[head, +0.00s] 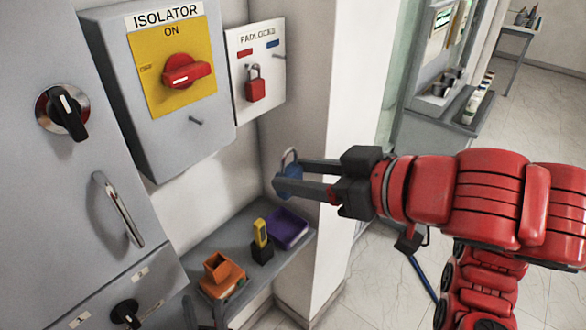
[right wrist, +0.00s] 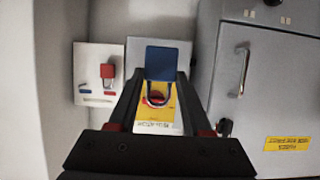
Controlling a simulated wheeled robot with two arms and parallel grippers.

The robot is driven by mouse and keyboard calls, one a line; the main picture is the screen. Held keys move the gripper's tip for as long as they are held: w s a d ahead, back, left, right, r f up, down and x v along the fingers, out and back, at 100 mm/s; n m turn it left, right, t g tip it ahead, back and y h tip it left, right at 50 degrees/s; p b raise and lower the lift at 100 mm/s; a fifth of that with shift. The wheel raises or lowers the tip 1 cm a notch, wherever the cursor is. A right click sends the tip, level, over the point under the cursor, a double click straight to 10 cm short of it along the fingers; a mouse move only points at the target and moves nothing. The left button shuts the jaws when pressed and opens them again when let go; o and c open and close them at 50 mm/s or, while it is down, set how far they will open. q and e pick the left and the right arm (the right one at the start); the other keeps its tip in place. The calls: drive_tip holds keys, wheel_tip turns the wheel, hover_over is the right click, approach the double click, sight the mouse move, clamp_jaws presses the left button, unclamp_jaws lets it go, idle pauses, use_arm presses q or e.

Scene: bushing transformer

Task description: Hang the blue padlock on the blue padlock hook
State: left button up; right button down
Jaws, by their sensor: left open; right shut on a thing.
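The blue padlock (head: 291,178) is held between the fingertips of my right gripper (head: 290,177), shackle up, in front of the wall below the padlock board (head: 245,100). Its blue body (right wrist: 161,62) and shackle show between the fingers in the right wrist view. The blue padlock hook (head: 279,56) is a bare peg under the blue label, above and slightly left of the held padlock. A red padlock (head: 255,86) hangs on the board's other hook.
The isolator box (head: 195,145) with its red switch and a protruding peg stands left of the board. A shelf (head: 262,275) below carries an orange holder (head: 222,275), a yellow-and-black item (head: 261,240) and a purple tray (head: 288,228). A white wall edge is right of the board.

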drive_tip(key=shift+s+d+b, duration=0.3)
drive_tip(key=shift+s+d, duration=0.85)
drive_tip(key=shift+d, duration=0.3)
